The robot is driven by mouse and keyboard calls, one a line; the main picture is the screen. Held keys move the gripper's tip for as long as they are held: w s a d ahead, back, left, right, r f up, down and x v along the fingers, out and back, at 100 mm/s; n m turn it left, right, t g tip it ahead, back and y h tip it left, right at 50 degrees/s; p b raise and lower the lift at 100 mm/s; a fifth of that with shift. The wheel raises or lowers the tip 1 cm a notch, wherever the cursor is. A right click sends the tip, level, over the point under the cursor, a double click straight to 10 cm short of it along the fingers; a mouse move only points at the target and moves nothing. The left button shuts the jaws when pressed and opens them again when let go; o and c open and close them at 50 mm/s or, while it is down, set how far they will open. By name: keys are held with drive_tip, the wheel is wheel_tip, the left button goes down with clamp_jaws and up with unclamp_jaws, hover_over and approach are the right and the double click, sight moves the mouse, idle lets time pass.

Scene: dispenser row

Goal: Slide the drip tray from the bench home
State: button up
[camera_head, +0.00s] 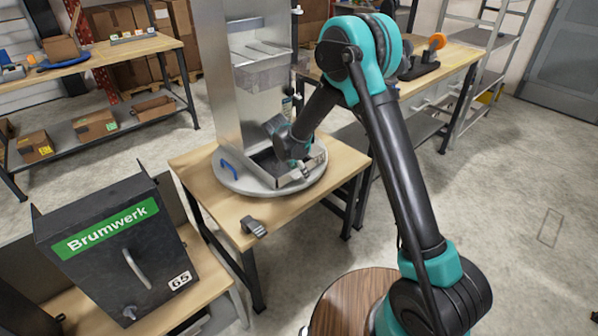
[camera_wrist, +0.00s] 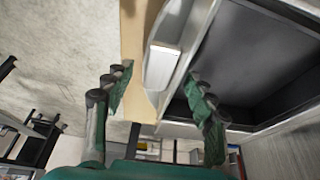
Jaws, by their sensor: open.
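The drip tray (camera_head: 268,161) is an open metal box with a dark inside. It sits on the round grey base at the foot of the steel dispenser (camera_head: 225,75). In the wrist view the tray's dark inside (camera_wrist: 265,60) fills the upper right, with a pale handle (camera_wrist: 165,58) on its outer wall. My gripper (camera_head: 302,167) is low at the tray's right end and partly covers it. In the wrist view my gripper (camera_wrist: 159,78) is open, one finger on each side of the handle and wall. I cannot tell whether either finger touches.
The wooden bench (camera_head: 205,190) carries the round base, a blue handle (camera_head: 230,170) and a small dark fitting (camera_head: 254,227) at its front edge. A black Brumwerk box (camera_head: 120,250) stands at the lower left. Open floor (camera_head: 460,190) lies to the right.

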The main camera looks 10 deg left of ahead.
drive_tip(key=v, duration=1.1)
drive_tip(key=s+d+r+n+y, duration=0.15)
drive_tip(key=s+d, duration=0.25)
drive_tip(key=d, duration=0.8)
drive_tip(key=s+d+r+n, duration=0.2)
drive_tip(key=s+d+r, duration=0.15)
drive_tip(key=d, duration=0.85)
drive_tip(key=s+d+f+n, duration=0.2)
drive_tip(key=s+d, duration=0.4)
drive_tip(key=s, duration=0.2)
drive_tip(key=s+d+f+n+y, duration=0.1)
drive_tip(key=s+d+f+n, duration=0.1)
drive_tip(key=s+d, duration=0.5)
drive_tip(key=shift+s+f+t, duration=0.4)
drive_tip(key=shift+s+f, duration=0.2)
drive_tip(key=shift+s, duration=0.35)
